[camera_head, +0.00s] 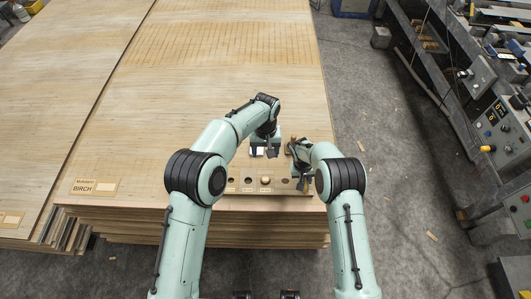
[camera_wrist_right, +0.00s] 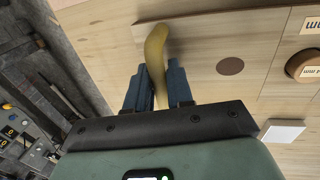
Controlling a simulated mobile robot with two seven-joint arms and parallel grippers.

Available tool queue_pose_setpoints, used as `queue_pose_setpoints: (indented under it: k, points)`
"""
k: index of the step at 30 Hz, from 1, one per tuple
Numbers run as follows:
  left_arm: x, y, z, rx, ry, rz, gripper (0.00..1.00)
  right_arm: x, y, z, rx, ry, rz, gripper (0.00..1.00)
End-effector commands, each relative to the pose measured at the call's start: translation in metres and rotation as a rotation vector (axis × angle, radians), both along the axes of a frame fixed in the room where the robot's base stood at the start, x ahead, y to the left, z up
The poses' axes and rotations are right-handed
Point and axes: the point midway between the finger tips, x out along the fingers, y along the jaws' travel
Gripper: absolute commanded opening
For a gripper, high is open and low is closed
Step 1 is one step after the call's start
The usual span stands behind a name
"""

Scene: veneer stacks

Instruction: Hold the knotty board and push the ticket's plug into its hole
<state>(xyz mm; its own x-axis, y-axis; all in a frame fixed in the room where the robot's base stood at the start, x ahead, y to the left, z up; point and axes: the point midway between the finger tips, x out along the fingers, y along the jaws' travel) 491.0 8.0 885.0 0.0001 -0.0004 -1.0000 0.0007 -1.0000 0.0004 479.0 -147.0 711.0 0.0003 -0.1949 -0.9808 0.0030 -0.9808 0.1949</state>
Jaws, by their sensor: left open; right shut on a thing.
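The board (camera_head: 218,191) lies along the front edge of the veneer stack, with a row of round holes; one dark hole (camera_wrist_right: 230,66) shows in the right wrist view. A pale round plug (camera_head: 265,180) stands up from the row, and a wooden plug (camera_wrist_right: 303,65) shows at the right edge of the wrist view. A white ticket (camera_head: 256,151) lies behind the board. My left gripper (camera_head: 264,150) is open and empty beside the ticket. My right gripper (camera_head: 304,183) is shut on a curved yellow handle (camera_wrist_right: 156,50) at the board's right end.
A wide veneer sheet (camera_head: 200,90) tops the stack, mostly clear behind my arms. A label reading BIRCH (camera_head: 94,187) lies at its front left. A machine with a control panel (camera_head: 495,125) stands right, across the grey floor (camera_head: 370,120).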

Motion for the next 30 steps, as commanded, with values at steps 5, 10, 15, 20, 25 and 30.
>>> queue_pose_setpoints:
  k: [5, 10, 15, 20, 25, 30]
  points:
    - [0.000, 0.000, 0.000, 0.000, 0.000, 0.000, 0.64, 0.001, 0.000, 0.001, 0.001, -0.002, 0.000, 0.00]
    - [0.000, 0.000, 0.000, 0.000, 0.001, 0.000, 0.64, 0.000, 0.000, 0.001, 0.001, -0.001, 0.000, 0.51]
    - [0.000, 0.000, 0.000, 0.001, 0.001, 0.000, 0.64, 0.000, 0.000, 0.000, 0.000, -0.001, 0.000, 0.51]
    - [0.000, 0.000, 0.000, 0.001, 0.001, 0.000, 0.64, 0.001, 0.002, 0.007, 0.000, -0.002, 0.000, 0.51]
    - [0.000, 0.000, 0.000, 0.001, 0.001, 0.000, 0.64, 0.001, 0.007, 0.034, 0.001, -0.005, 0.001, 0.51]
    - [0.000, 0.000, 0.000, 0.001, 0.001, 0.000, 0.64, 0.001, 0.015, 0.071, 0.002, -0.006, 0.001, 0.51]
